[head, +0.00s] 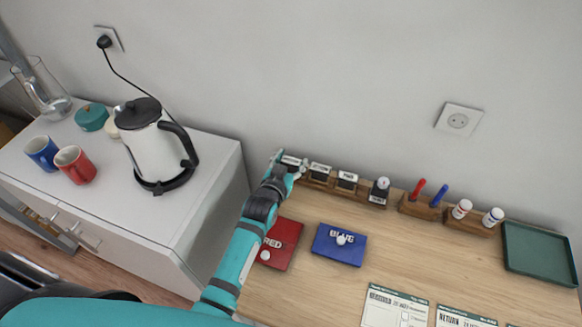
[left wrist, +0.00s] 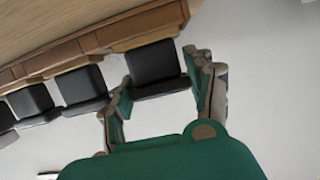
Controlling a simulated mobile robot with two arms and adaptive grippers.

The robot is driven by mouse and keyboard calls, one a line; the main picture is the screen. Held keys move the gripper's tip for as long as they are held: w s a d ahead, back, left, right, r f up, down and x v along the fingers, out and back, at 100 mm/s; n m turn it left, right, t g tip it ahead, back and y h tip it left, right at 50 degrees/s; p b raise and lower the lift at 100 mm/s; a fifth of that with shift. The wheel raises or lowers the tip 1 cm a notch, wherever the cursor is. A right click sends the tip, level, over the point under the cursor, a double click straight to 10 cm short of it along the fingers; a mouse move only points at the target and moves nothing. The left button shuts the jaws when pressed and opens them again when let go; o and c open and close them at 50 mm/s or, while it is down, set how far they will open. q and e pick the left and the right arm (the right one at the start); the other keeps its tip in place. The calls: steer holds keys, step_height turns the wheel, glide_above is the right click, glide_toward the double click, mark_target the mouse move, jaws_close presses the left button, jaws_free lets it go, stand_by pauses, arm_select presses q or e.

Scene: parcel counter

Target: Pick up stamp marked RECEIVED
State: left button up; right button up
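A row of dark stamps with white label tops stands in a wooden rack at the back left of the counter. The leftmost stamp (head: 292,161) is at my left gripper (head: 287,167); its label is too small and partly covered to read, so I cannot tell if it says RECEIVED. In the left wrist view, my left gripper (left wrist: 160,74) is open, with its fingers on either side of the end stamp (left wrist: 154,60). That stamp still sits at the rack (left wrist: 95,42). My right gripper is not in view.
Two more labelled stamps (head: 320,170) (head: 347,180) and a round-topped one (head: 380,190) stand close beside. A red ink pad (head: 283,245) and blue ink pad (head: 338,246) lie in front. A green tray (head: 540,253) is at the right. A cabinet with a kettle (head: 153,150) stands left.

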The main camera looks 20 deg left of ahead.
arm_select(q)
steer(key=c, duration=0.3)
steer(key=shift+r, duration=0.1)
